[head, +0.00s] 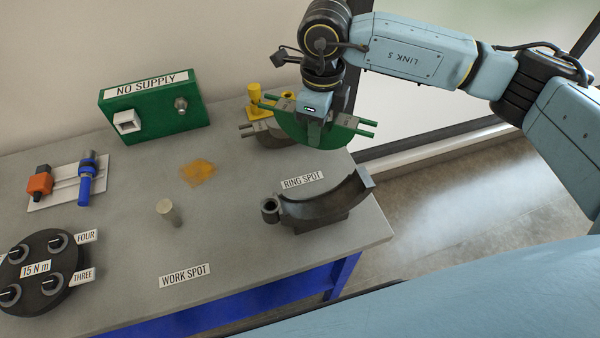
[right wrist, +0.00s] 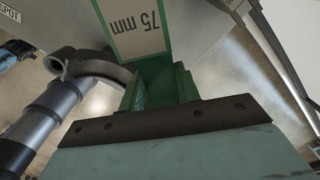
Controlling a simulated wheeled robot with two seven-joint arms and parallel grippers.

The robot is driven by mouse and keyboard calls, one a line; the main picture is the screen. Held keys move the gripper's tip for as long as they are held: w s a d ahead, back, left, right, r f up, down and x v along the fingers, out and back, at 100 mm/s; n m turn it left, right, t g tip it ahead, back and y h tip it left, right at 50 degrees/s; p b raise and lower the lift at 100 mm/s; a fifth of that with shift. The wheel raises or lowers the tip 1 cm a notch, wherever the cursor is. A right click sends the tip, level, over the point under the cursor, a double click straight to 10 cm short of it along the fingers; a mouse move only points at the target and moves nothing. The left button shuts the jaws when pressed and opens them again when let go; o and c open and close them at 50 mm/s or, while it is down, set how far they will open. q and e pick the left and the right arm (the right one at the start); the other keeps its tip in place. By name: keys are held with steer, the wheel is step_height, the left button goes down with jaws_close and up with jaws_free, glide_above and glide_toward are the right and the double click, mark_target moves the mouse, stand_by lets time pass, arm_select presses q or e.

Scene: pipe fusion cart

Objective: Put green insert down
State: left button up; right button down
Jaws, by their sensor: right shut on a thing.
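The green insert (head: 345,133) is a half-disc with thin green bars sticking out at both sides. My right gripper (head: 316,130) is shut on it from above and holds it over the back right of the table. In the right wrist view, the insert (right wrist: 102,14) shows a white "75 mm" label, close in front of the jaws. Its lower edge overlaps the table's right edge in the head view, and its exact height is hard to tell. My left gripper is not in view.
A dark ring half (head: 325,206) lies by the RING SPOT label (head: 302,180). A grey half-disc (head: 264,138) and yellow parts (head: 254,100) are behind the insert. The area near WORK SPOT (head: 185,275) is clear.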

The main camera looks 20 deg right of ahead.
mark_target(297, 139)
steer(key=m, duration=0.4)
steer(key=shift+w+a+f+m, duration=0.2)
steer(key=shift+a+m, duration=0.1)
steer(key=shift+a, duration=0.1)
steer(key=m, duration=0.4)
steer(key=a+m, duration=0.1)
steer(key=m, duration=0.1)
steer(key=shift+w+f, duration=0.15)
steer(key=shift+f, duration=0.15)
steer(key=m, duration=0.4)
steer(key=a+m, duration=0.1)
steer(key=m, duration=0.1)
steer(key=shift+w+f+m, duration=0.2)
steer(key=shift+f+m, duration=0.05)
steer(key=shift+m, duration=0.15)
steer(key=m, duration=0.3)
steer(key=a+m, duration=0.1)
steer(key=m, duration=0.1)
steer(key=shift+w+f+m, duration=0.15)
steer(key=shift+f+m, duration=0.1)
steer(key=shift+m, duration=0.05)
steer(key=shift+f+m, duration=0.3)
steer(key=shift+f, duration=0.2)
step_height(297, 139, down, 9)
steer(key=shift+f, duration=0.1)
steer(key=shift+b, duration=0.3)
steer(key=c, duration=1)
jaws_free()
steer(key=shift+f, duration=0.1)
